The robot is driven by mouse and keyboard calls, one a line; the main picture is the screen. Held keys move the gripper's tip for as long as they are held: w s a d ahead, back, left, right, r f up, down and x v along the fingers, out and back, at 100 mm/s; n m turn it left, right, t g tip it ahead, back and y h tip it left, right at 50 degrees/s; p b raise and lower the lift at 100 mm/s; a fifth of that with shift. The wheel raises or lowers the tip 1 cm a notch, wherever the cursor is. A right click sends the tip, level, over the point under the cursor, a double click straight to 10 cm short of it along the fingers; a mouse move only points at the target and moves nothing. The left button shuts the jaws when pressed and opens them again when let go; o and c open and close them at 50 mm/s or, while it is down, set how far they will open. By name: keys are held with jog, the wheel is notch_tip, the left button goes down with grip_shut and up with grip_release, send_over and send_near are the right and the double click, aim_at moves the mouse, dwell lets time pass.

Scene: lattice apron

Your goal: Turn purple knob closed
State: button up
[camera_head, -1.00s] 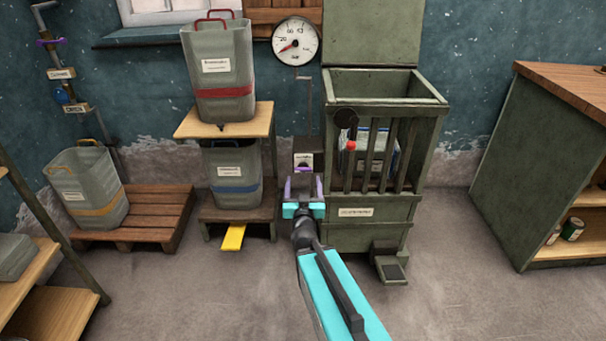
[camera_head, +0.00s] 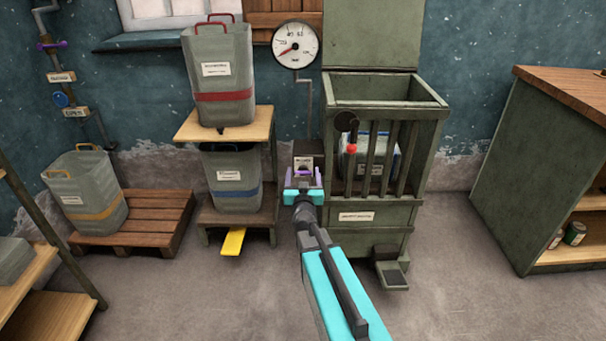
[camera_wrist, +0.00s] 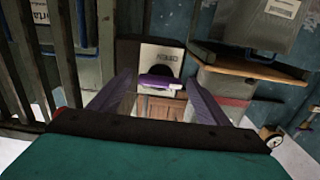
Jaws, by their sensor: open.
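The purple knob (camera_wrist: 158,83) shows in the wrist view as a short bar across a dark round hub. It is on a small box with a pale label plate (camera_wrist: 161,60), which also shows in the head view (camera_head: 303,161). My gripper (camera_head: 303,177) is in front of this box in the head view, its purple fingers apart. In the wrist view the fingers (camera_wrist: 158,92) stand to either side of the knob, with gaps between, and hold nothing. In the head view the gripper largely hides the knob. Contact cannot be told.
A green slatted cabinet (camera_head: 370,215) with a red-tipped lever (camera_head: 351,149) stands close right of my gripper. Left is a wooden stand (camera_head: 262,128) with two bins. A gauge (camera_head: 296,45) hangs above. Another purple handle (camera_head: 52,44) sits on the far-left pipe. Open floor lies in front.

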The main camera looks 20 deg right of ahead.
jog(key=shift+w+d, duration=0.2)
jog(key=shift+w, duration=0.2)
jog(key=c, duration=1.1)
jog(key=shift+o, duration=0.2)
